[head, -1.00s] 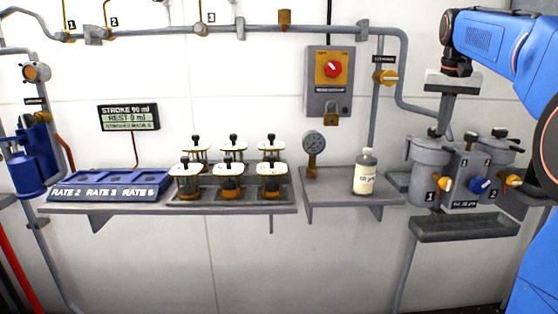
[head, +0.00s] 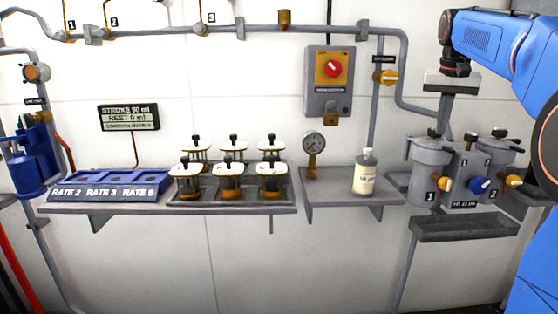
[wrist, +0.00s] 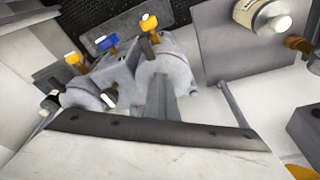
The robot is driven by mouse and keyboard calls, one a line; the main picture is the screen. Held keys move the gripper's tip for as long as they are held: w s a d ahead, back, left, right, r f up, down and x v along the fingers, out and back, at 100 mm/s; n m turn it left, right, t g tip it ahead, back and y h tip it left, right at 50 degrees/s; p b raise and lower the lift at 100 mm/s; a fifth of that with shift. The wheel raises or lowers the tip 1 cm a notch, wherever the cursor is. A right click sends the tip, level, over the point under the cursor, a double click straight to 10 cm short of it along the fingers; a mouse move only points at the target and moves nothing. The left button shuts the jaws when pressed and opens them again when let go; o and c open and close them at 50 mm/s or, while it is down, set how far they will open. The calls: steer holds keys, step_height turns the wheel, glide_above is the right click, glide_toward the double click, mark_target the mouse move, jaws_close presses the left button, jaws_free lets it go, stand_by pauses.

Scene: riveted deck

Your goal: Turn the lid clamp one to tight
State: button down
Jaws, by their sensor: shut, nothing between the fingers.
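Canister one (head: 430,160) is a grey lidded pot marked 1 at the right of the wall, and it also shows in the wrist view (wrist: 168,68). Its lid clamp (head: 432,133) is a small dark handle on top; a dark handle (wrist: 150,45) beside the pot in the wrist view appears to be the same clamp. My gripper (head: 445,132) is shut and empty, pointing down just right of the clamp. In the wrist view my gripper (wrist: 161,90) reaches toward the canister's lid. I cannot tell whether it touches anything.
Canister two (head: 494,155) stands close on the right, with its own dark handle on top. Yellow valve one (head: 444,184) and a blue valve (head: 479,185) sit in front, above a grey drip tray (head: 465,228). A bottle (head: 365,175) stands on the shelf to the left.

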steer(key=shift+w+a, duration=0.55)
steer(key=shift+a, duration=0.35)
stand_by(0.3)
steer(key=shift+s+a, duration=0.15)
steer(key=shift+s+a, duration=0.15)
steer(key=w+v, duration=0.1)
steer(key=v, duration=0.4)
steer(key=shift+d+r, duration=0.35)
steer(key=shift+r, duration=0.2)
steer(key=shift+s+d+f, duration=0.1)
steer(key=shift+d+f, duration=0.15)
steer(key=shift+f, duration=0.75)
steer(key=shift+s+d+f, duration=0.1)
steer(key=shift+d+f, duration=0.2)
steer(key=shift+f, duration=0.7)
steer(key=shift+s+d+f, duration=0.1)
steer(key=shift+d+f, duration=0.15)
steer(key=shift+f, duration=0.75)
steer(key=shift+w, duration=0.2)
